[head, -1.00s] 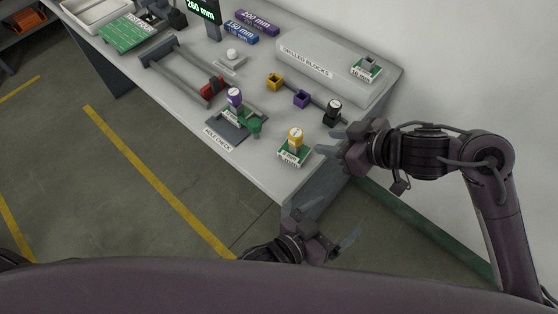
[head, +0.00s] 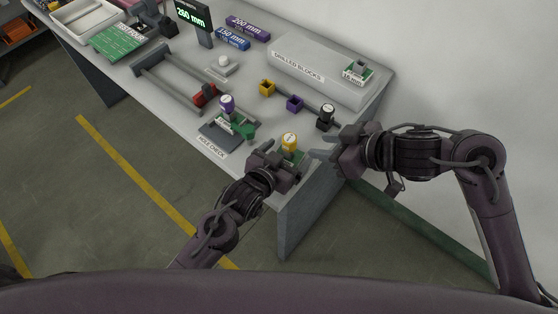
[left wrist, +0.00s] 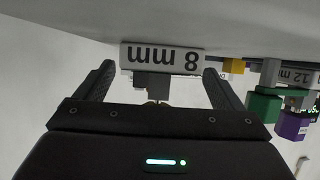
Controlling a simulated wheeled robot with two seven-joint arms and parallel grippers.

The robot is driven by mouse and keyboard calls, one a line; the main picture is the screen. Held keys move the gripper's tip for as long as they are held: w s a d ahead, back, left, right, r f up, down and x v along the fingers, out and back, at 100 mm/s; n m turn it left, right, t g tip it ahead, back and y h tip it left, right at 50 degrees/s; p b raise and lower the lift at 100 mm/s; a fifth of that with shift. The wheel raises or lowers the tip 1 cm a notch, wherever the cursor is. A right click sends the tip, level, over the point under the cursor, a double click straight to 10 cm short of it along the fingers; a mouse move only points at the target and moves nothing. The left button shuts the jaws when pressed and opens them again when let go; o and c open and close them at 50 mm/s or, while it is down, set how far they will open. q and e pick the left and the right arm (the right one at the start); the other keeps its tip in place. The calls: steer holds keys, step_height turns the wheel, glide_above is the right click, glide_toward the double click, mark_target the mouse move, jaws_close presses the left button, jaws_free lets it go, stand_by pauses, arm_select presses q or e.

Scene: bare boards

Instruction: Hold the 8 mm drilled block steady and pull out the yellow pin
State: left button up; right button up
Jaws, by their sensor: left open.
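The 8 mm drilled block shows in the left wrist view, upside down, as a grey block (left wrist: 153,82) by its white "8 mm" label (left wrist: 163,59). The yellow pin (head: 289,142) stands upright at the block's place near the table's front right corner. My left gripper (head: 284,161) is at the front of the block and partly hides it in the head view. In the left wrist view its open fingers (left wrist: 158,75) lie on either side of the block, with gaps visible. My right gripper (head: 320,148) is open and empty, just right of the yellow pin.
Left of the block, a purple-handled pin (head: 227,104) stands by a green piece on the hole check plate (head: 213,137). The table's front edge is close to the block.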

arm_select(q)
steer(key=shift+w+d+f, duration=0.2)
steer(key=shift+w+d, duration=0.1)
steer(key=shift+w, duration=0.15)
steer(key=c, duration=1.1)
steer(key=o, duration=0.9)
steer(key=c, duration=1.3)
